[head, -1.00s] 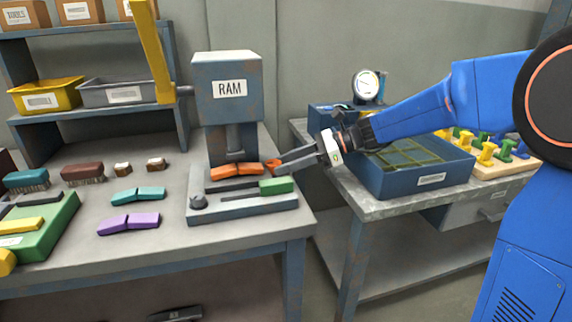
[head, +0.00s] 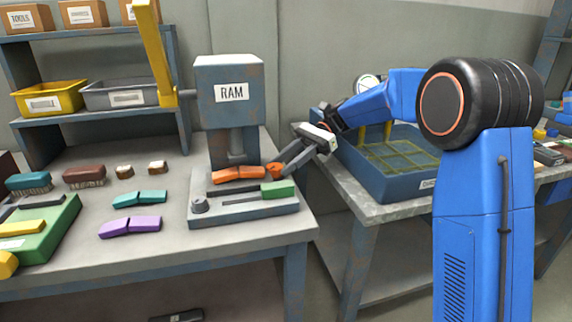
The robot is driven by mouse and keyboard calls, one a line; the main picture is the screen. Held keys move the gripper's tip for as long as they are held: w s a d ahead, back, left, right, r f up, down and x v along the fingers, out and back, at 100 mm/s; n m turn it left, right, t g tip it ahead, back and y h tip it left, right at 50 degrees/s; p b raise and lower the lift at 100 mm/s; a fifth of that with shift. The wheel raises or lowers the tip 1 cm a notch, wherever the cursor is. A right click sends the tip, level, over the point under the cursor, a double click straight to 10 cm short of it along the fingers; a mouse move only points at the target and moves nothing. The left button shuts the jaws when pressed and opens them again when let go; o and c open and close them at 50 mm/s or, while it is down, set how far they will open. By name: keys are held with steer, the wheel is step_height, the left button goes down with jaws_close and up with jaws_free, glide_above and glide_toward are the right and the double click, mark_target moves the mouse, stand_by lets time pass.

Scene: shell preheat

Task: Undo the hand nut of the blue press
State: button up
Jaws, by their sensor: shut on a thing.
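The blue-grey press (head: 228,92), labelled RAM, stands upright on the left bench. A pair of orange blocks (head: 238,174) lies on its base under the ram. A small orange piece (head: 276,169), which looks like the hand nut, sits just right of these blocks. My gripper (head: 279,168) reaches in from the right, tilted down, with its fingertips at this orange piece and shut on it. The fingertips partly hide the piece, and its thread or stud cannot be made out.
Teal (head: 139,198) and purple (head: 130,227) block pairs lie to the left. A blue tray (head: 400,188) stands on the right bench.

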stand_by(0.4)
steer(key=o, duration=0.8)
